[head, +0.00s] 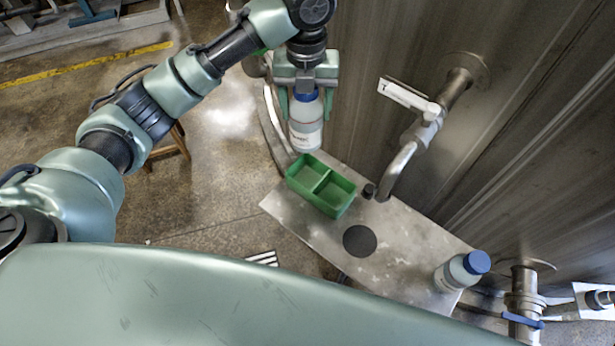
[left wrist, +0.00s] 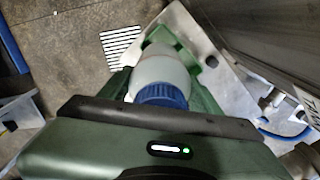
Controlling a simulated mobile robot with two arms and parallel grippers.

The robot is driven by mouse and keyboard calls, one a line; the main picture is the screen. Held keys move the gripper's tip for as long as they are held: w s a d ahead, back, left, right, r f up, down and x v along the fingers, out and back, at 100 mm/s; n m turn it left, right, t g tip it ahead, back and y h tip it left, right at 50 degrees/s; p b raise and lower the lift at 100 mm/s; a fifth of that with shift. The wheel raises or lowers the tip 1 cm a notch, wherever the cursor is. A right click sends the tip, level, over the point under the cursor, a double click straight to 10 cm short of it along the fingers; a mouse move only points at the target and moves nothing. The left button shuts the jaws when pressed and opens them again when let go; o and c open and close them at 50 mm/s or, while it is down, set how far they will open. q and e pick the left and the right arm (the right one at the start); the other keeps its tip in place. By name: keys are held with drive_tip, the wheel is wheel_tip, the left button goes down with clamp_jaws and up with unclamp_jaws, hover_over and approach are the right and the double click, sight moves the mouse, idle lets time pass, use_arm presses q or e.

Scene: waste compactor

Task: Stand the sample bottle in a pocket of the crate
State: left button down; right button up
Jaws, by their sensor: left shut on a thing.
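A white sample bottle with a blue cap (head: 306,130) is held upright in my left gripper (head: 306,95), which is shut on it near the cap. The bottle hangs above and just behind the far end of the green crate (head: 337,208) in the head view; I see no contact between them. The crate has two empty pockets and sits on the metal shelf. In the left wrist view the bottle (left wrist: 163,75) points away from the gripper, cap nearest, and hides most of the crate (left wrist: 206,62). My right gripper is not in view.
A second white bottle with a blue cap (head: 462,270) stands at the near right end of the metal shelf (head: 400,265). A dark round disc (head: 359,241) lies mid-shelf.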

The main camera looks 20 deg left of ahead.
use_arm(q)
drive_tip(key=shift+w+r+m, duration=0.15)
drive_tip(key=shift+w+m, duration=0.05)
drive_tip(key=shift+m, duration=0.6)
wheel_tip(320, 180, down, 20)
drive_tip(key=p, duration=0.2)
drive_tip(key=shift+p, duration=0.3)
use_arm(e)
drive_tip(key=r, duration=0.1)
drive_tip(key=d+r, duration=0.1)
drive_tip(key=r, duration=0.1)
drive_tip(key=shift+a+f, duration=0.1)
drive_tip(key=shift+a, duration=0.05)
use_arm(q)
drive_tip(key=shift+c, duration=1.6)
unclamp_jaws()
